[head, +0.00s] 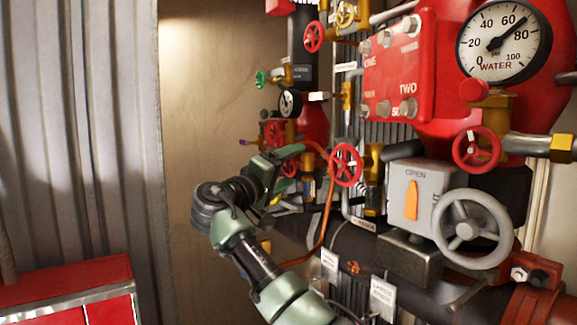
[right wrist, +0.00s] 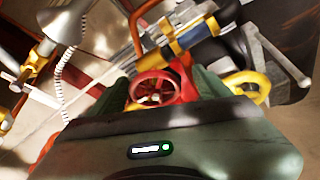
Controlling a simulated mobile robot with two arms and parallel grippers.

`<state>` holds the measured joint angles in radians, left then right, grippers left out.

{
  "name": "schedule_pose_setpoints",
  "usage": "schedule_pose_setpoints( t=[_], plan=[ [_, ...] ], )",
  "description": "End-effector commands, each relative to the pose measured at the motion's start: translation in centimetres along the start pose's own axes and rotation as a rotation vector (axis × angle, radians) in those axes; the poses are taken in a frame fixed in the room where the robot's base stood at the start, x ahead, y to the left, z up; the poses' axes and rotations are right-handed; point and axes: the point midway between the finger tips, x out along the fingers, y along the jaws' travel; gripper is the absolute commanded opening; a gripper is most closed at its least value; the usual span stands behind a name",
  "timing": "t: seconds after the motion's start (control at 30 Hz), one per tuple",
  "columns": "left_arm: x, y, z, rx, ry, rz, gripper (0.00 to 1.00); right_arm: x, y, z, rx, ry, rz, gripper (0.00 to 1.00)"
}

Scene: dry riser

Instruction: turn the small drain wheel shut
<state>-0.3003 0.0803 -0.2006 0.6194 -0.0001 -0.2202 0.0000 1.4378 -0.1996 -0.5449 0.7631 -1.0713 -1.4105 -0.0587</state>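In the right wrist view a small red spoked wheel (right wrist: 153,88) sits between the two green fingers of my right gripper (right wrist: 157,98). The fingers stand apart, one on each side of the wheel. I cannot tell if they touch its rim. In the head view my right gripper (head: 297,167) reaches in among the valves, pointing right, with a bit of red between its fingers. A red handwheel (head: 346,165) shows just right of the fingertips. I cannot tell for sure which red wheel is the drain wheel. My left gripper is out of view.
A grey handwheel (head: 472,228), a grey OPEN box (head: 417,195) and another red wheel (head: 476,150) stand to the right. A water gauge (head: 503,42) is above. An orange pipe (head: 322,228) runs close to my gripper. A red cabinet (head: 70,290) stands low left.

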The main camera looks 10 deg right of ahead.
Motion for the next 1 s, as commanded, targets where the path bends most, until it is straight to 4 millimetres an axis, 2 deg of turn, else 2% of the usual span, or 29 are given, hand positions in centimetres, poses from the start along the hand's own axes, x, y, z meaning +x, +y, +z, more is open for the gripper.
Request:
schedule_pose_setpoints(
  t=[0.27,0.37,0.7,0.83,1.0],
  plan=[
    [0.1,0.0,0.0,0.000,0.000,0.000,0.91,-0.2,0.4,-0.2,0.005,0.006,0.006,0.77],
    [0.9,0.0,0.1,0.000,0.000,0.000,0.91,-1.2,0.2,-0.1,0.006,0.007,0.006,0.77],
    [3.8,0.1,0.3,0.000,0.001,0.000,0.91,-6.7,0.1,0.1,0.005,0.006,0.004,0.77],
    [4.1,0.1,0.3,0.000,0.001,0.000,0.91,-7.6,0.2,0.1,0.004,0.003,0.004,0.77],
    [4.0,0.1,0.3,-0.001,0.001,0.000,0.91,-7.8,0.4,0.0,0.004,0.002,0.004,0.77]
  ],
)
